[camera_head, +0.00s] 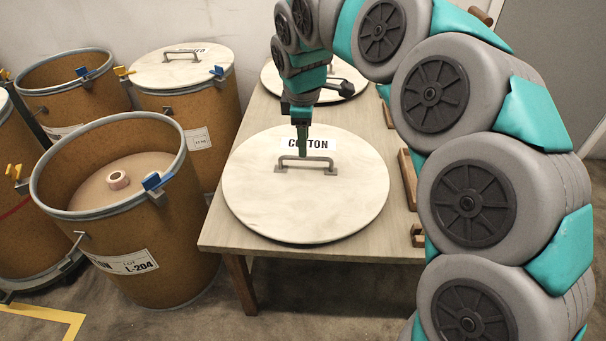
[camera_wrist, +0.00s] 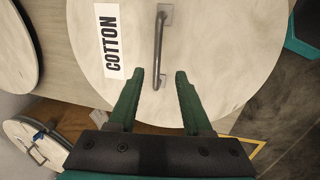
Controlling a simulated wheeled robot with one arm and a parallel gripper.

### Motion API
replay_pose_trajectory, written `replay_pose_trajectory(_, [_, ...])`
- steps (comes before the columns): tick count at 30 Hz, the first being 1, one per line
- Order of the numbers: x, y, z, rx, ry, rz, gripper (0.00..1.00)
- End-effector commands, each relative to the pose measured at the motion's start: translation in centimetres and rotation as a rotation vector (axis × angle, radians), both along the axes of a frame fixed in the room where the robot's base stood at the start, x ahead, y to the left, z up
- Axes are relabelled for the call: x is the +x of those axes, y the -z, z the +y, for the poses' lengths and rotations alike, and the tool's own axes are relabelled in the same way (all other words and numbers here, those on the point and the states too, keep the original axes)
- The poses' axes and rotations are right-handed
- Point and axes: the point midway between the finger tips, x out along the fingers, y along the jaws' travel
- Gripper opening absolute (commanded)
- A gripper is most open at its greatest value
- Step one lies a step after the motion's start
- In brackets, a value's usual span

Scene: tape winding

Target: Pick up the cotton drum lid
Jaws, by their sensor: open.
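The cotton drum lid (camera_head: 303,211) is a round pale wooden disc lying flat on the table. It has a white "COTTON" label (camera_head: 308,143) and a grey bar handle (camera_head: 305,160). In the wrist view the lid (camera_wrist: 212,50) fills the middle, with its handle (camera_wrist: 159,45) running up and down the picture. My gripper (camera_head: 302,150) points down over the lid, close to the handle. In the wrist view my gripper (camera_wrist: 160,75) is open, its two green fingers apart on either side of the handle's near end. I cannot tell whether they touch the lid.
The wooden table (camera_head: 236,232) carries another lid (camera_head: 271,76) behind. An open cardboard drum (camera_head: 165,255) labelled L-204 stands left of the table, with more drums behind it. A lidded drum (camera_head: 225,105) stands close to the table's left edge. Wooden pieces (camera_head: 407,180) lie at right.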

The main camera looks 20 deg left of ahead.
Motion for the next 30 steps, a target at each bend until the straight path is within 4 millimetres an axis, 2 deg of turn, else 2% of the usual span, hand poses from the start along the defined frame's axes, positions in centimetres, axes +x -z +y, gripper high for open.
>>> replay_pose_trajectory(14, [0.8, 3.7, 0.2, -0.002, -0.023, -0.002, 0.5])
replay_pose_trajectory(22, [1.9, 7.2, 0.1, -0.003, -0.022, -0.001, 0.5])
replay_pose_trajectory(30, [2.0, 7.5, 0.1, -0.002, -0.022, -0.002, 0.48])
